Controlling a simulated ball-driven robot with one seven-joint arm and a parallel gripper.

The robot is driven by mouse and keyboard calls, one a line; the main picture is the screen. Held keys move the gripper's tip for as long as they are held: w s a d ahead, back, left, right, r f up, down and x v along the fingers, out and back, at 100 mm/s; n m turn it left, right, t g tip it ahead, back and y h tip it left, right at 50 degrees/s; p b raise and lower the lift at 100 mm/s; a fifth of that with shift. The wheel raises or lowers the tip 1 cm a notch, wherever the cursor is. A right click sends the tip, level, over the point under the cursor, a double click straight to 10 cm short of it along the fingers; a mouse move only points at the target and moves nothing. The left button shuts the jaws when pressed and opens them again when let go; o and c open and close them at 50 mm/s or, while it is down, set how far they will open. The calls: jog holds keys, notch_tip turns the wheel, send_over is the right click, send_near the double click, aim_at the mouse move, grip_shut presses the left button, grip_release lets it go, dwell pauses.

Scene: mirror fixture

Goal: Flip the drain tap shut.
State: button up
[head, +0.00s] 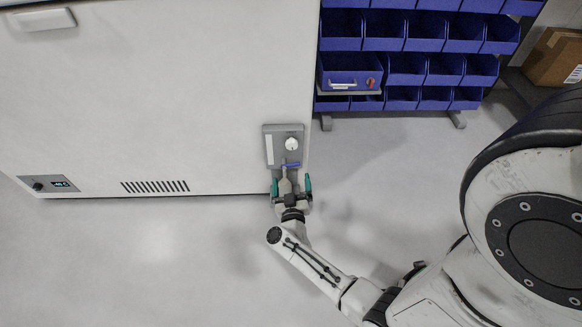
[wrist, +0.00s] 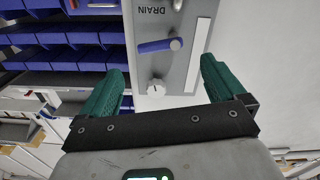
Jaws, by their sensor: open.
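The drain tap's blue lever (head: 290,165) sits low on a grey panel (head: 270,133) at the white cabinet's lower right corner. In the wrist view the lever (wrist: 155,46) lies roughly crosswise, pointing left from a round metal pivot, near the word DRAIN. Nothing is held; contact cannot be told.
The large white cabinet (head: 150,90) has a vent and a small display (head: 60,184) at lower left. A rack of blue bins (head: 405,62) stands to the right, with a cardboard box (head: 555,57) beyond. The floor around the panel is clear.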

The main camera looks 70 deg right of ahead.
aim_at(290, 166)
jog(key=b+x, duration=0.2)
jog(key=x, duration=0.6)
jog(key=shift+w+b, duration=0.1)
jog(key=shift+b, duration=0.3)
jog(key=shift+c, duration=0.4)
